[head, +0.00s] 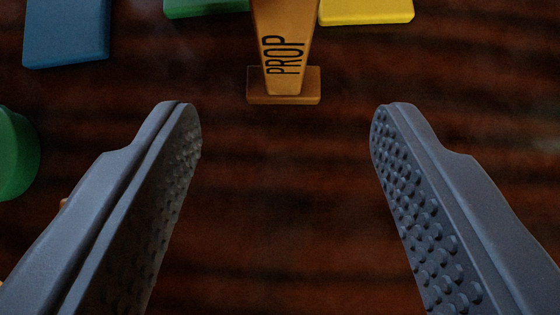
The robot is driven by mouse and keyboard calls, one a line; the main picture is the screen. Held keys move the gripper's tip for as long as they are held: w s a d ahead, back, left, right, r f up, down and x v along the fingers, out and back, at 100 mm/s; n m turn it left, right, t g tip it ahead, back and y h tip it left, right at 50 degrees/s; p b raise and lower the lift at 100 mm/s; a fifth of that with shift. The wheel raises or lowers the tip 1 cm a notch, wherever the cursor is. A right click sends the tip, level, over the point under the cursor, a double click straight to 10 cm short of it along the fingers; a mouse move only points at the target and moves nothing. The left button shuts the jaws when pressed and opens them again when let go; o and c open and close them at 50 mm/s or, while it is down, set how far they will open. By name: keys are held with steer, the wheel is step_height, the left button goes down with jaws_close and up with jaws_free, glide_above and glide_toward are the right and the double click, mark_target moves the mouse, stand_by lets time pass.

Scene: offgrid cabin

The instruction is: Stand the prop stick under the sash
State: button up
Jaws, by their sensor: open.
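The prop stick (285,60) is orange-brown, with "PROP" lettered on it in black and a wider block at its near end. It shows at the top middle, and its far part is cut off by the picture's edge. My gripper (286,112) is open and empty, its two grey studded fingers spread wide on either side below the stick. The near end of the stick lies just beyond the fingertips, roughly centred between them, and neither finger touches it. The sash is not in view.
A blue block (66,32) is at the top left, a green piece (205,8) and a yellow block (366,10) flank the stick. A green rounded object (14,152) is at the left edge. The dark wooden surface (285,210) between the fingers is clear.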

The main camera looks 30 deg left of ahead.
steer(key=shift+s+d+r, duration=0.15)
steer(key=shift+s+r, duration=0.25)
steer(key=shift+r, duration=0.05)
steer(key=w+d+r+m+t+h, duration=0.1)
steer(key=w+d+r, duration=0.2)
steer(key=r, duration=0.7)
steer(key=w+d+r+t, duration=0.1)
steer(key=w+d+r, duration=0.1)
steer(key=r, duration=0.8)
steer(key=w+d+r+m+t+h, duration=0.1)
steer(key=w+d+r, duration=0.2)
steer(key=r, duration=0.7)
steer(key=s+d+r+t, duration=0.1)
steer(key=s+d+r, duration=0.2)
steer(key=r, duration=0.7)
steer(key=s+d+r+m+t, duration=0.1)
steer(key=s+d+r, duration=0.2)
steer(key=r, duration=0.7)
steer(key=s+d+r+m+t+h, duration=0.1)
steer(key=s+d+r, duration=0.3)
steer(key=r, duration=0.6)
steer(key=shift+o, duration=0.5)
steer(key=s+d+r+t, duration=0.1)
steer(key=s+d+r, duration=0.1)
steer(key=s+r, duration=0.8)
steer(key=shift+s+r+m, duration=0.3)
steer(key=shift+r, duration=0.4)
